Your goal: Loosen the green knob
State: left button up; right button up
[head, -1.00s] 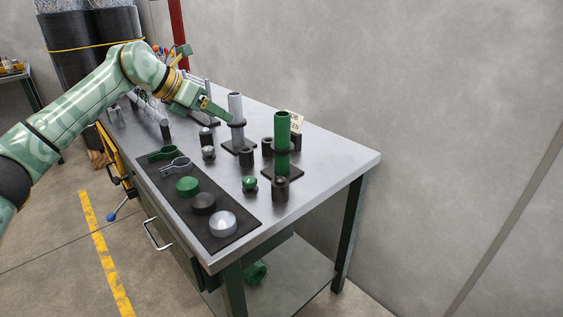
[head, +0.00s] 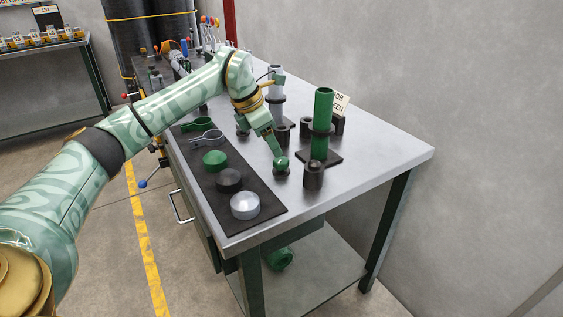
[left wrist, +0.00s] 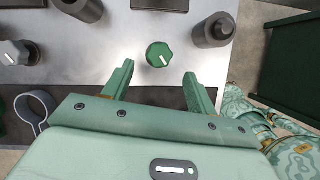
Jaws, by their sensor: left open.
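The green knob (head: 281,163) is a small round knob on a dark base near the front of the metal bench, beside the green post. In the left wrist view the knob (left wrist: 159,55) shows from above with a white line on its top. My left gripper (head: 277,151) points down at the knob from above and behind. In the left wrist view its open fingers (left wrist: 159,76) stand to either side of the knob's line, with the knob just beyond the tips; I see no contact. Nothing is between the fingers. My right gripper is in neither view.
The green post (head: 322,108) on a dark plate and a black cylinder (head: 313,175) stand close to the right of the knob. A grey post (head: 276,80) is behind. A dark mat (head: 262,217) with caps and clamps lies to the left. The bench's right end is clear.

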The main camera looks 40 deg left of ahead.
aim_at(281, 163)
pick_arm(q)
jog(key=b+x, duration=0.1)
jog(key=x, duration=0.4)
jog(key=shift+w+f+b, duration=0.15)
jog(key=shift+f+b, duration=0.2)
jog(key=shift+b, duration=0.05)
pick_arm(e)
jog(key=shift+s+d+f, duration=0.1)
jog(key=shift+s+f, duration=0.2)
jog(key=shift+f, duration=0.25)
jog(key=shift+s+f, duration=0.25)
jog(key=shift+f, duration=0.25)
pick_arm(q)
jog(key=c, duration=1)
jog(key=shift+r, duration=0.1)
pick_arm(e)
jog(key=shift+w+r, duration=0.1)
